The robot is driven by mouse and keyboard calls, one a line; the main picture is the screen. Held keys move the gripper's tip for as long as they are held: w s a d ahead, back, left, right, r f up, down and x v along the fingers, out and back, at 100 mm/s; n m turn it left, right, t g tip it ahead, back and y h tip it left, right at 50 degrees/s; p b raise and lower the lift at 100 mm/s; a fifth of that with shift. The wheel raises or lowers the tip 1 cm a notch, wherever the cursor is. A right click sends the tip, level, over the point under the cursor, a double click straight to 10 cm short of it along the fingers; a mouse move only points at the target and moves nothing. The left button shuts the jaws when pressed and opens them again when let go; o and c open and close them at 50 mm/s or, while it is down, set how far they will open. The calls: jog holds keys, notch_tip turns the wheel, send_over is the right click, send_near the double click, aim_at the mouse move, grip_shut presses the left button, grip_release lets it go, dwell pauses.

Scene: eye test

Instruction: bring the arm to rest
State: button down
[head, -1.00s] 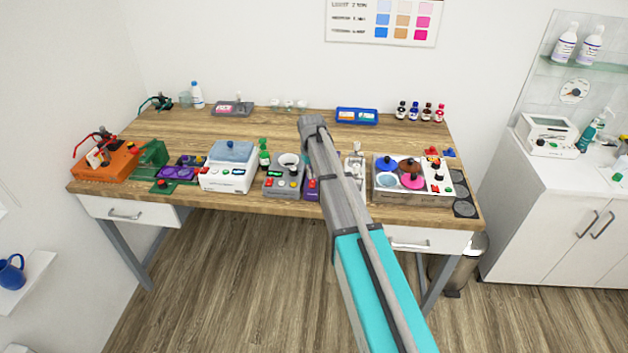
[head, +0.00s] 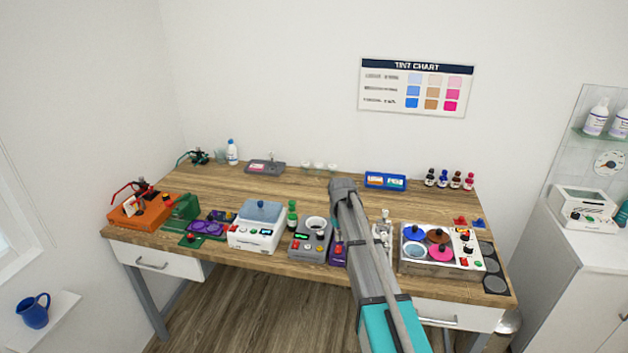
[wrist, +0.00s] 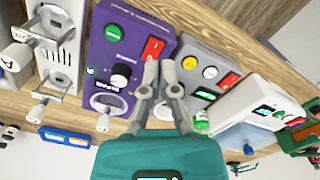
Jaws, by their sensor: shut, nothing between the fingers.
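My gripper (wrist: 160,72) shows in the wrist view, with its two grey fingers together and nothing between them. The fingertips appear over the edges of a purple device (wrist: 108,70) and a grey device (wrist: 216,58). I cannot tell how far above them they are. In the head view my grey and teal arm reaches over the front of the wooden table (head: 290,180), and the gripper itself is hidden there.
In the head view a grey device (head: 310,246), a white device (head: 252,240) and an orange box (head: 145,212) stand left of my arm. A paint-pot station (head: 410,268) stands right. A blue tray (head: 385,181) lies behind. The table's back middle is largely clear.

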jog(key=s+m, duration=0.2)
jog(key=s, duration=2.6)
jog(key=shift+d+f+b, duration=0.25)
jog(key=shift+d+b, duration=0.05)
jog(key=shift+d, duration=0.05)
jog(key=shift+d, duration=0.1)
